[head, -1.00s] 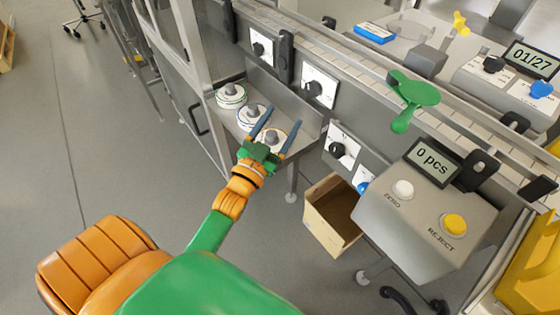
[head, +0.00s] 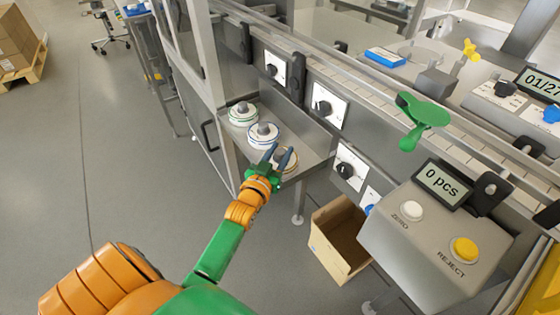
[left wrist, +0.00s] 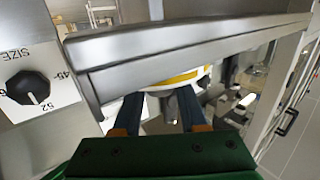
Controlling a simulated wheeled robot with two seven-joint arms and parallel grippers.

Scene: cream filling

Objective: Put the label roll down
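Three white label rolls with grey hubs sit in a row on a grey metal shelf (head: 318,150). The far roll (head: 242,114) has a green edge and the middle roll (head: 263,136) a blue one. The near label roll (head: 291,161) lies flat on the shelf, partly hidden by my left gripper (head: 277,154). In the left wrist view, the fingers of that gripper (left wrist: 160,112) are apart. The roll's yellow-banded face (left wrist: 180,79) shows beyond them, with its hub between or just behind them. My right gripper is not in view.
The machine wall with dials (head: 323,106) rises behind the shelf. An open cardboard box (head: 338,240) stands on the floor to the right, beside a grey control box (head: 430,230). Free floor lies to the left.

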